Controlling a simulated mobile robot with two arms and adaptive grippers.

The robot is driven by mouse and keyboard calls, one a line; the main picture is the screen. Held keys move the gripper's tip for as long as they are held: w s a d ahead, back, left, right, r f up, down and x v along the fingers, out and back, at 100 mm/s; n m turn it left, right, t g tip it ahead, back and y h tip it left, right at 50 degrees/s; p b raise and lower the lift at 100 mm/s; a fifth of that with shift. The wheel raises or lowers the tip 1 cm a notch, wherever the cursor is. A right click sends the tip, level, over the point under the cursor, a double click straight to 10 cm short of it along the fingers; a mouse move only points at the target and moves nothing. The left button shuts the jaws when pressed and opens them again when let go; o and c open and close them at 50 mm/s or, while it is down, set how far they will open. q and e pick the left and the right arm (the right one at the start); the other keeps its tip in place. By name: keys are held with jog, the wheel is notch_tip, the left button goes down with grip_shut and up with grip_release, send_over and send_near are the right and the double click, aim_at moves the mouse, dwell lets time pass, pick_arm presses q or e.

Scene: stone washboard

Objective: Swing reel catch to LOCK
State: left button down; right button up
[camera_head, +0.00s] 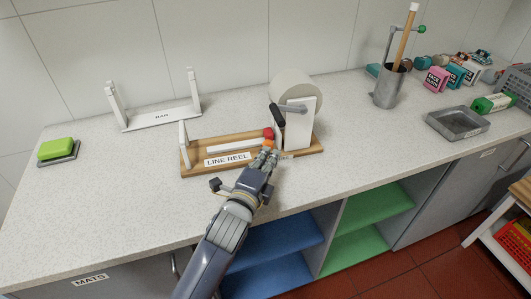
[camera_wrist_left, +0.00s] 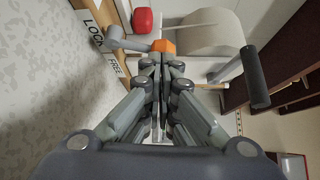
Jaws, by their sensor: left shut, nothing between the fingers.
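The line reel stands on a wooden base (camera_head: 196,165) with a "LINE REEL" label at its front. The reel catch (camera_wrist_left: 138,43) is a grey lever with a rounded grey end and an orange end, beside the LOCK label (camera_wrist_left: 93,30) and FREE label (camera_wrist_left: 117,69). I cannot tell which label it is set to. My left gripper (camera_head: 266,153) is shut and empty. Its fingertips (camera_wrist_left: 158,63) are close by the orange end; whether they touch is unclear. A red knob (camera_head: 268,132) is just beyond. My right gripper is not in view.
The reel's pale drum (camera_head: 290,86), white upright (camera_head: 300,122) and black crank handle (camera_head: 277,115) rise near my left gripper. A white rack (camera_head: 160,118) stands behind left, a green sponge (camera_head: 55,148) far left. A metal cup (camera_head: 388,89) and grey tray (camera_head: 457,123) are right.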

pick_arm(q)
jog(key=d+m+g+y+p, duration=0.1)
jog(key=p, duration=0.3)
jog(key=m+g+p, duration=0.1)
jog(key=m+p, duration=0.1)
jog(key=p, duration=0.3)
jog(key=shift+w+d+y, duration=0.2)
jog(key=shift+d+y, duration=0.15)
jog(key=shift+y, duration=0.05)
jog(key=shift+d+f+m+p, duration=0.3)
jog(key=shift+m+p, duration=0.1)
jog(key=shift+p, duration=0.35)
jog(key=shift+w+f+g+y, duration=0.1)
jog(key=shift+f+g+y, duration=0.1)
jog(key=shift+g+y, duration=0.15)
jog(key=shift+f, duration=0.15)
jog(key=shift+a+p, duration=0.4)
jog(key=shift+p, duration=0.1)
jog(key=shift+s+a, duration=0.2)
jog(key=shift+a, duration=0.15)
